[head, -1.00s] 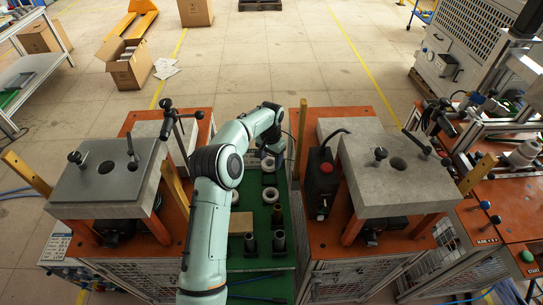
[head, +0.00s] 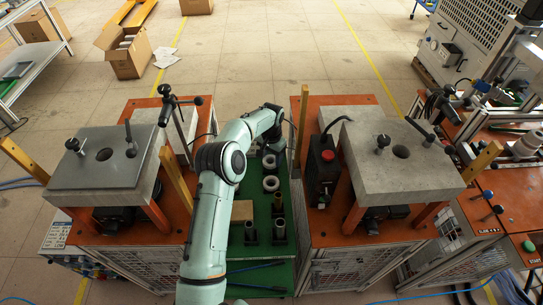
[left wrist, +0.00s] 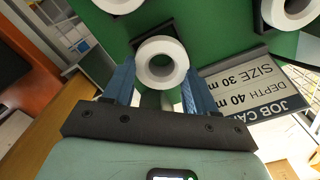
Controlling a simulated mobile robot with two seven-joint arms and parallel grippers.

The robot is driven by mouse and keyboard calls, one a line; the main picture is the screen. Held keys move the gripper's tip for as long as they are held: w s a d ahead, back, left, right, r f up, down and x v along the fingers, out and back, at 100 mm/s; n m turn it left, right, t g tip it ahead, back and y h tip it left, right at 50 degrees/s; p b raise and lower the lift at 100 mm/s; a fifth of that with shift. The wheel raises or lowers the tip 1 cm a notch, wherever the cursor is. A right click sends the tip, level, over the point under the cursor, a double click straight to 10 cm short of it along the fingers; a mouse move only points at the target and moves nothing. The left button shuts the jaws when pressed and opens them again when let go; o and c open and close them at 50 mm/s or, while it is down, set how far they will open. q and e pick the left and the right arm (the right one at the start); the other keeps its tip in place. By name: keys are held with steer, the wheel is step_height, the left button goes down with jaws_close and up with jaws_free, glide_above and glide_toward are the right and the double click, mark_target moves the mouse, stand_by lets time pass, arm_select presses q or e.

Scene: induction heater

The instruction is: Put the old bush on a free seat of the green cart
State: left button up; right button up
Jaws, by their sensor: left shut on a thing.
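A pale ring-shaped bush (left wrist: 161,62) sits between the two blue fingers of my left gripper (left wrist: 160,78) in the left wrist view. The gripper is shut on it. A dark square seat plate shows behind the bush on the green cart (left wrist: 215,30); I cannot tell whether the bush touches it. Two more pale rings show on the cart, one at the top left (left wrist: 118,4) and one at the right (left wrist: 288,12). In the head view, the green cart (head: 262,275) stands between two orange benches, and my arm hides the gripper and part of the cart. My right gripper is not in view.
A job card (left wrist: 250,92) is mounted beside the cart. Orange benches with grey blocks stand close at the left (head: 105,160) and right (head: 395,165). Dark upright cylinders (head: 279,228) and a brown pad (head: 242,210) occupy the cart's near part.

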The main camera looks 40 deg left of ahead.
arm_select(q)
steer(key=shift+f, duration=0.15)
steer(key=shift+f, duration=0.6)
steer(key=o, duration=1.2)
step_height(320, 180, up, 14)
steer(key=shift+f+p, duration=0.25)
steer(key=shift+p, duration=0.4)
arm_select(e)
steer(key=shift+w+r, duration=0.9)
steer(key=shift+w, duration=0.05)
arm_select(q)
steer(key=shift+f, duration=0.1)
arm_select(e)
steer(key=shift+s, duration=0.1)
